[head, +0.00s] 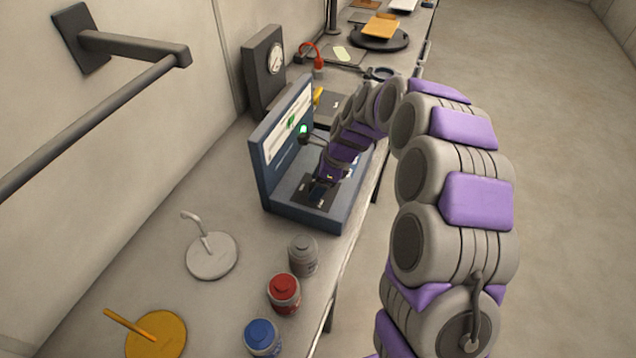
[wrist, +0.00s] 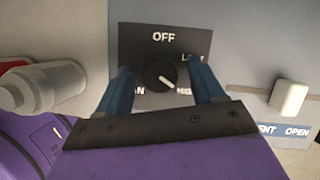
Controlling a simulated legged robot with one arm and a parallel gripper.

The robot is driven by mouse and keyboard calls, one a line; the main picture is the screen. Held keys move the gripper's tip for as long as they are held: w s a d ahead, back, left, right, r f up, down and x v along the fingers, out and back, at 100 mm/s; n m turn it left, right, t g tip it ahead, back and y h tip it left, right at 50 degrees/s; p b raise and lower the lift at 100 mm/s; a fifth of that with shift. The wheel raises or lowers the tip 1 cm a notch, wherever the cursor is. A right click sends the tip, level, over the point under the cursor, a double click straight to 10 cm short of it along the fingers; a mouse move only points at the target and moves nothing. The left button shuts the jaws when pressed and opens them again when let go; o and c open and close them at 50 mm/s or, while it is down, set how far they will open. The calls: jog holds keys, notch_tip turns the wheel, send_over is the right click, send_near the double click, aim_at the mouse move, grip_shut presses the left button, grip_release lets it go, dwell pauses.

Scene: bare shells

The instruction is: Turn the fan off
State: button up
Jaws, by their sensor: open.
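The fan knob (wrist: 157,76) is a round black dial on a dark plate (wrist: 135,45) marked OFF at the top, LOW at the right and HIGH at the lower right. Its white pointer line aims to the lower right, towards HIGH. My gripper (wrist: 159,67) is open, with one blue finger on each side of the knob; contact cannot be told. In the head view my gripper (head: 321,190) is low over the base of the blue-grey console (head: 281,208), and the knob is hidden there. A green light (head: 303,130) glows by the console's upright panel.
A pale slider (wrist: 290,95) above an OPEN label is right of the knob plate. Grey (head: 303,257), red (head: 284,294) and blue (head: 262,338) jars stand in front of the console. A dark gauge box (head: 264,68) stands behind it. The floor at right is clear.

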jog(key=shift+c, duration=0.4)
jog(key=c, duration=1)
jog(key=shift+o, duration=0.2)
